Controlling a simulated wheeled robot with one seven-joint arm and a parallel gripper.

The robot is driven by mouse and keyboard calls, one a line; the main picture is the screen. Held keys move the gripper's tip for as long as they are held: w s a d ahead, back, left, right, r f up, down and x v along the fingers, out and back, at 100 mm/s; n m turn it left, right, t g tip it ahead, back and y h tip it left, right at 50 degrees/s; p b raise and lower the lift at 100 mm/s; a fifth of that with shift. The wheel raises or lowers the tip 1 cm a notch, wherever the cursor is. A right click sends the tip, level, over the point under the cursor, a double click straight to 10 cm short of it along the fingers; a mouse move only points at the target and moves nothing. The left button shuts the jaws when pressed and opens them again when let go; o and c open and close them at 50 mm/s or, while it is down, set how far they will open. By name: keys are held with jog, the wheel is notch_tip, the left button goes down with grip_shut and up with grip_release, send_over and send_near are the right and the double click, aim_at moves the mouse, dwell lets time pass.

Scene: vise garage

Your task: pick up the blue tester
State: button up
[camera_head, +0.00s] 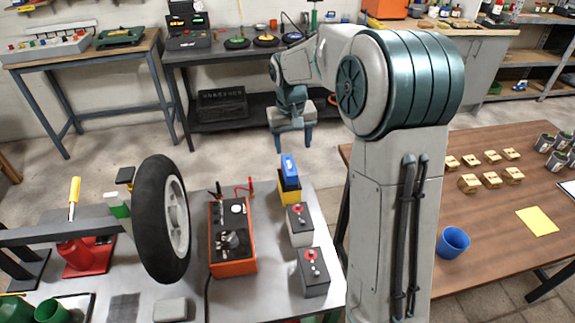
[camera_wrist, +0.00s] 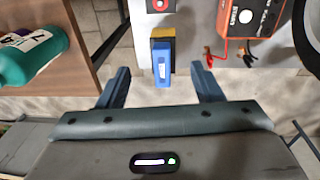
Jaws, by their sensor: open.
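The blue tester (camera_head: 289,168) stands on a yellow and black block (camera_head: 290,194) at the far end of the metal table. In the wrist view the blue tester (camera_wrist: 162,66) has a pale label and shows between my two fingers, with a gap on each side. My gripper (camera_head: 291,142) is open and empty, just beyond the tester in the head view. In the wrist view my gripper (camera_wrist: 160,69) has one finger left and one right of the tester. I cannot tell how far the fingertips are from it in depth.
An orange charger (camera_head: 232,237) with clamps and a tyre (camera_head: 162,219) stand left. A wooden table (camera_head: 490,220) is on the right, with floor between the tables.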

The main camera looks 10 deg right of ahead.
jog(key=p, duration=0.2)
send_over(290, 165)
notch_tip(290, 165, down, 6)
jog(key=shift+g+y, duration=0.3)
jog(key=shift+g, duration=0.1)
jog(key=f, duration=0.8)
jog(key=shift+w+a+f+p, duration=0.1)
jog(key=shift+a+p, duration=0.25)
jog(key=shift+p, duration=0.05)
jog(key=f, duration=0.1)
jog(key=f+p, duration=0.1)
jog(key=f, duration=0.2)
jog(key=shift+s+d+f+p, duration=0.2)
jog(key=shift+d+f+p, duration=0.05)
jog(key=shift+p, duration=0.15)
jog(key=shift+f, duration=0.55)
jog(key=c, duration=1.3)
jog(key=shift+o, duration=0.2)
jog(key=shift+r, duration=0.1)
